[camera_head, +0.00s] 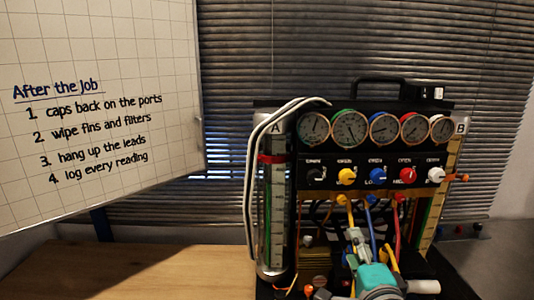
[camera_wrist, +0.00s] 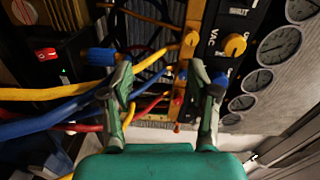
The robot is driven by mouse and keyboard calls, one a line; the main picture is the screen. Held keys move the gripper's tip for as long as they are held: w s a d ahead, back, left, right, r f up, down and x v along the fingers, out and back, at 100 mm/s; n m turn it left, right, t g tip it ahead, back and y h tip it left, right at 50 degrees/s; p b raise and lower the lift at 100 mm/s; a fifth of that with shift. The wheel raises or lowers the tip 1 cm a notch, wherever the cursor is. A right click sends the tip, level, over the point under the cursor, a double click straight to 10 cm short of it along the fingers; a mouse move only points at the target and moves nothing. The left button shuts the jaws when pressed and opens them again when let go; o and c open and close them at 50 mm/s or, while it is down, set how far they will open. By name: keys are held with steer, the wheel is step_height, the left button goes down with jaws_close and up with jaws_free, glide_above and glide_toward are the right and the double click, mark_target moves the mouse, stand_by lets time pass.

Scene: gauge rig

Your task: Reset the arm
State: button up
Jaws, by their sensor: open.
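My gripper (camera_head: 366,246) reaches toward the lower front of the gauge rig (camera_head: 375,168) in the head view. In the wrist view my gripper (camera_wrist: 166,84) has its two fingers spread apart, with nothing visibly held between them. Coloured hoses and the rig's front show beyond the gap. A yellow hose (camera_wrist: 60,92) and a blue hose (camera_wrist: 45,124) run close beside the left finger. I cannot tell whether they touch it.
The rig carries several round gauges (camera_head: 350,129) above a row of coloured knobs (camera_head: 408,175). Clear tubes stand at its sides. A wooden tabletop (camera_head: 150,272) is bare at left. A whiteboard (camera_head: 95,110) stands before window blinds (camera_head: 290,60).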

steer(key=s+f+n+g, duration=0.1)
steer(key=s+f+n, duration=0.3)
steer(key=s+f, duration=0.6)
steer(key=s+f+n, duration=0.4)
steer(key=s+f, duration=0.3)
steer(key=f, duration=0.5)
steer(key=s+f+n+g, duration=0.1)
steer(key=s+f+n, duration=0.3)
steer(key=s, duration=2.2)
steer(key=n, duration=0.4)
steer(key=shift+s+n+g, duration=0.25)
steer(key=shift+n+g, duration=0.05)
steer(key=shift+n, duration=0.1)
